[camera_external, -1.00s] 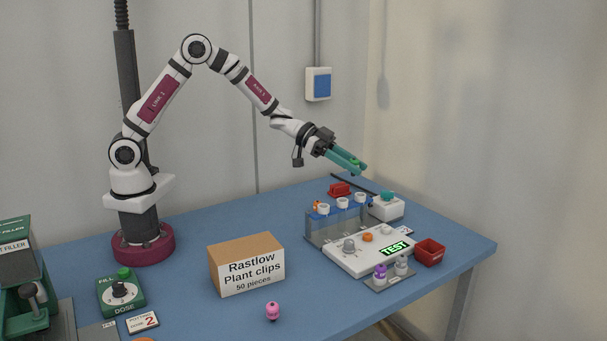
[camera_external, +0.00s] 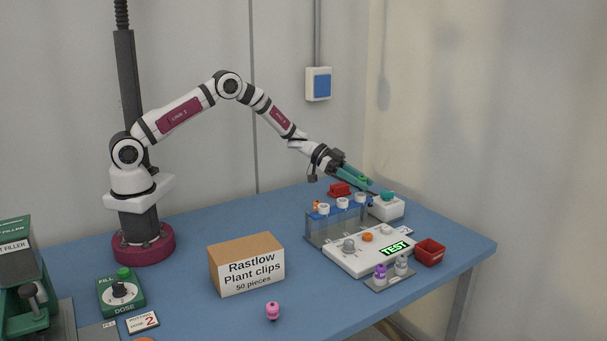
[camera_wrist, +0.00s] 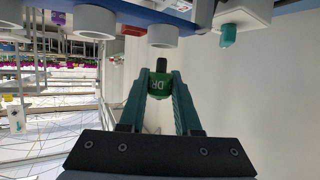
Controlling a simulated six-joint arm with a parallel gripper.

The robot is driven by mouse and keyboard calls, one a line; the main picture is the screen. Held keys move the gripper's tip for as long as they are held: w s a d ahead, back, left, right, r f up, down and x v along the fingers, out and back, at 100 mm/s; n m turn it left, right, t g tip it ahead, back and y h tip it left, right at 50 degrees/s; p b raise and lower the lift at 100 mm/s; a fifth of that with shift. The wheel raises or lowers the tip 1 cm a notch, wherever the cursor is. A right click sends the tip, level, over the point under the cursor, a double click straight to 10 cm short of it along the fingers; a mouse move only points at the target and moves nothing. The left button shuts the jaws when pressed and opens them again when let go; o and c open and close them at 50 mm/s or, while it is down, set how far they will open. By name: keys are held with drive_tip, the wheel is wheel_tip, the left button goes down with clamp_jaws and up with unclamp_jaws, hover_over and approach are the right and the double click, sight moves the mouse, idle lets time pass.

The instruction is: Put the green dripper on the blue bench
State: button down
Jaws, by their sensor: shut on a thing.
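My gripper (camera_external: 358,176) is shut on the green dripper (camera_wrist: 159,84), which sits between the teal fingertips in the wrist view. Part of the dripper's lettering and a dark tip show there. In the outside view the dripper is a small green spot (camera_external: 364,179) between the fingers. My gripper is above the far right part of the blue bench (camera_external: 215,221), near the blue rack and the white box. The dripper is held clear of the bench top.
A blue rack (camera_external: 322,229) with white rings stands below and left of my gripper. A white box (camera_external: 385,209) with a teal top, a white test panel (camera_external: 345,258) and a red bin (camera_external: 430,252) are close by. A cardboard box (camera_external: 246,265) and a pink dripper (camera_external: 272,311) stand further left.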

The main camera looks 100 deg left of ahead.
drive_tip(key=shift+f, duration=1.2)
drive_tip(key=shift+f, duration=0.1)
drive_tip(key=shift+f, duration=0.1)
drive_tip(key=c, duration=0.6)
unclamp_jaws()
drive_tip(key=shift+f, duration=0.1)
